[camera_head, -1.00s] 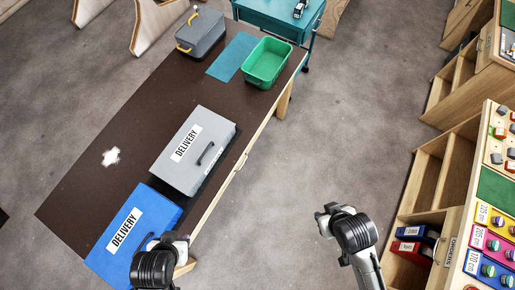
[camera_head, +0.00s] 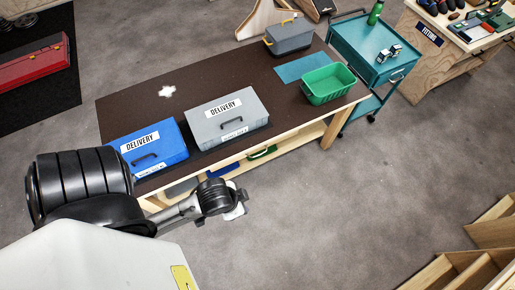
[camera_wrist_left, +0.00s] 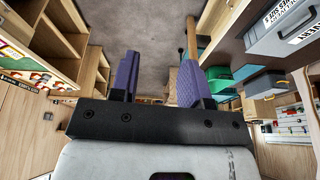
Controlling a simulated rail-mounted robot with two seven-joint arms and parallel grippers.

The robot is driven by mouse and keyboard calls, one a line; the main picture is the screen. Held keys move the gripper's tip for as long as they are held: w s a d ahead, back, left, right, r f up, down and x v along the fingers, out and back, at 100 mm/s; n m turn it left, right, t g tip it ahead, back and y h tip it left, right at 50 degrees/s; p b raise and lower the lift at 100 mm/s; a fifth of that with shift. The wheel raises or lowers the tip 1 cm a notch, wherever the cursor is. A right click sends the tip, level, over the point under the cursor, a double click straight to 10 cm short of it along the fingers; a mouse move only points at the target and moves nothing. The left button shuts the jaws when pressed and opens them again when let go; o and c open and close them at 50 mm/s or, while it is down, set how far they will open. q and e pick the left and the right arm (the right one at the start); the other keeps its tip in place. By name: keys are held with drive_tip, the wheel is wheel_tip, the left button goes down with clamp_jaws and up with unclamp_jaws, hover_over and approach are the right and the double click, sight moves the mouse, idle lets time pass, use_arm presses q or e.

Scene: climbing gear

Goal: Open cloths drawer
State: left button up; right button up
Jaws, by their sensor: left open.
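No drawer labelled as the cloths drawer can be read in these frames. A teal trolley (camera_head: 352,47) at the upper right of the head view has a front with a handle (camera_head: 397,77), apparently a shut drawer. My left gripper (camera_head: 236,203) is beside the table's front edge, well short of the trolley. In the left wrist view its purple fingers (camera_wrist_left: 160,80) stand apart with nothing between them. My right gripper is out of view.
The dark table (camera_head: 135,103) holds a blue delivery box (camera_head: 172,148), a grey delivery box (camera_head: 200,128), a green bin (camera_head: 327,88) and a grey toolbox (camera_head: 288,39). Wooden shelving (camera_head: 465,268) stands at the lower right. The floor (camera_head: 350,200) between is clear.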

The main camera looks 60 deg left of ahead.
use_arm(q)
drive_tip(key=shift+a, duration=0.4)
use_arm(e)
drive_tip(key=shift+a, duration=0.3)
